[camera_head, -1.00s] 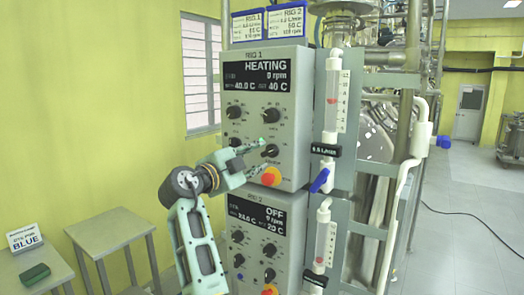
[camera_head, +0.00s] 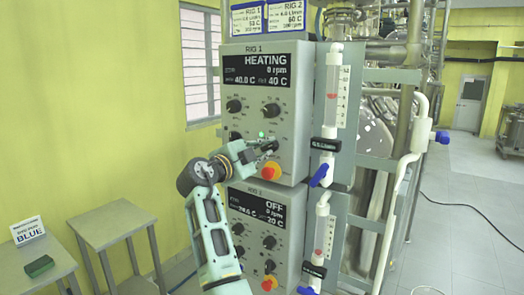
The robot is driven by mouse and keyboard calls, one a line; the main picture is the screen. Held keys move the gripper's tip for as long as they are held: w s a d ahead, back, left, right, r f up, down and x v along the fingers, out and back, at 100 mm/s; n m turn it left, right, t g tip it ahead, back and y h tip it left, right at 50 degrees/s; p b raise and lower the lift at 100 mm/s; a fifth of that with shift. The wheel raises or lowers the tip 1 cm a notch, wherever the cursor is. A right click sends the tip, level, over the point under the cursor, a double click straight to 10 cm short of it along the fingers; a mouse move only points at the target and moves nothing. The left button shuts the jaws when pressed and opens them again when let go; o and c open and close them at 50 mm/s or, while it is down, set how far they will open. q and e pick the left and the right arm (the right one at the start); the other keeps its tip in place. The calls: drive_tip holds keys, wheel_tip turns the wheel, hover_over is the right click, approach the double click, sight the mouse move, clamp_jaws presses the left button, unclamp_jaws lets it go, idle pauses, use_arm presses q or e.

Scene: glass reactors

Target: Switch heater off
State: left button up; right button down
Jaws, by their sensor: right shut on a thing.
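The upper grey control box, RIG 1 (camera_head: 290,175), has a dark display (camera_head: 264,69) reading HEATING, 0 rpm, 40.0 C and 40 C. A red-orange button on a yellow base (camera_head: 270,171) is just below the gripper. My left gripper is not in view.
The RIG 2 box (camera_head: 292,236) below reads OFF. Flow meters with blue valve handles (camera_head: 321,174) stand close on the right, beside pipes and glass. A side table (camera_head: 114,218) and a BLUE sign (camera_head: 28,230) are at left.

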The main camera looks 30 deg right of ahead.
drive_tip(key=shift+f, duration=0.1)
drive_tip(key=shift+f+n+b, duration=0.1)
drive_tip(key=shift+n+b, duration=1.2)
drive_tip(key=shift+n, duration=0.2)
drive_tip(key=n+b, duration=0.1)
drive_tip(key=n, duration=0.1)
drive_tip(key=shift+s+d+n, duration=0.1)
drive_tip(key=shift+n, duration=0.2)
drive_tip(key=n, duration=0.2)
drive_tip(key=shift+n, duration=0.4)
drive_tip(key=shift+n+b, duration=0.3)
drive_tip(key=shift+n, duration=1.5)
drive_tip(key=c, duration=1.7)
unclamp_jaws()
drive_tip(key=shift+c, duration=0.2)
